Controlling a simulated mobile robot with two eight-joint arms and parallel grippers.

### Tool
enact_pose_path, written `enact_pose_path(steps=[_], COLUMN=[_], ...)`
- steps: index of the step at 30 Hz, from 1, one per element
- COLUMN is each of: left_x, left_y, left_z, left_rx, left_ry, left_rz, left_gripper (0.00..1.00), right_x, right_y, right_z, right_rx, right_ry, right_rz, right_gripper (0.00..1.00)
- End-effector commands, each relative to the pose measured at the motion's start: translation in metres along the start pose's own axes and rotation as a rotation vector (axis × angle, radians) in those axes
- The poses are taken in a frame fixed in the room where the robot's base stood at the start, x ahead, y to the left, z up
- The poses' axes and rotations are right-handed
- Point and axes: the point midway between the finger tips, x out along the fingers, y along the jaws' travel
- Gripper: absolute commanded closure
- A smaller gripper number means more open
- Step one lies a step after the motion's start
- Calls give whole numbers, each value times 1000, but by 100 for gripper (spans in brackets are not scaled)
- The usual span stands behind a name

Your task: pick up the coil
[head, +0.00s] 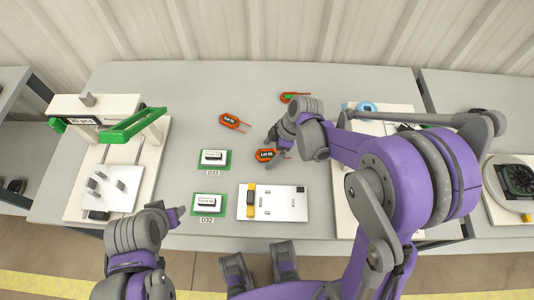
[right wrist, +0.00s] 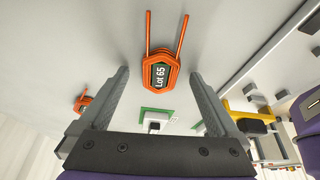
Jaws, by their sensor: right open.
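An orange coil (right wrist: 161,72) with a dark "Lot 65" label and two straight wire ends lies flat on the grey table in the right wrist view. It also shows in the head view (head: 265,155), just below my right gripper (head: 273,139). In the right wrist view my right gripper is open, its fingers on either side of the coil with gaps and nothing held. A second orange coil (head: 229,120) lies to the upper left, and a third with a green label (head: 291,97) lies farther back. My left gripper (head: 178,213) is near the table's front edge; its jaw opening is unclear.
A white plate with a yellow part (head: 275,203) lies in front. A green-handled fixture (head: 130,127) stands at left. My right arm covers part of the right-hand board.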

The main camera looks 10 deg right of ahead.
Motion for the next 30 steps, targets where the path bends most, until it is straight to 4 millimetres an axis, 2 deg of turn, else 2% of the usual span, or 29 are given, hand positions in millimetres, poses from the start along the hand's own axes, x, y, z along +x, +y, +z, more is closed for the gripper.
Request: enact_pose_path(steps=[2,3,19,26,30], left_x=[0,0,0,0,-3], left_y=[0,0,0,0,0], left_z=[0,0,0,0,-2], left_rx=[0,0,0,0,0], left_ry=[0,0,0,0,1], left_rz=[0,0,0,0,0], left_gripper=[50,50,50,50,50], right_x=[0,0,-1,-2,-16], right_y=[0,0,0,0,0], right_z=[0,0,0,-1,-6], right_rx=[0,0,0,0,0], right_ry=[0,0,0,0,0], right_rz=[0,0,0,0,0], right_gripper=[3,6,100,100,100])
